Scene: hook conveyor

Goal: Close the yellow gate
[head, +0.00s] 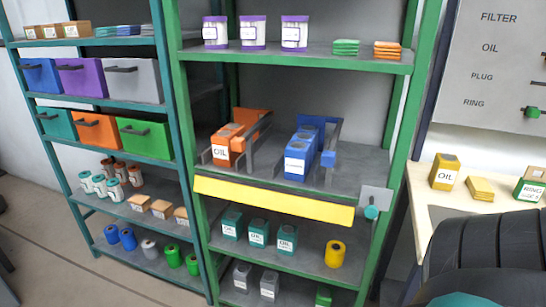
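The yellow gate (272,201) is a long flat bar across the front of the green-framed rack's middle shelf. It sits low, at the shelf's front edge and below the bottles, and slopes down to the right in the picture. A grey plate (375,198) with a teal knob (372,212) is by its right end on the rack's post. Behind the gate stand orange oil bottles (226,146) and blue bottles (300,152) in grey lanes. Neither of my grippers is in view.
Teal oil bottles (258,233) and a yellow roll (334,253) stand on the shelf below. A teal rack (75,170) with bins is on the left. A pale table (428,203) is on the right. A dark ribbed shape hides the lower right corner.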

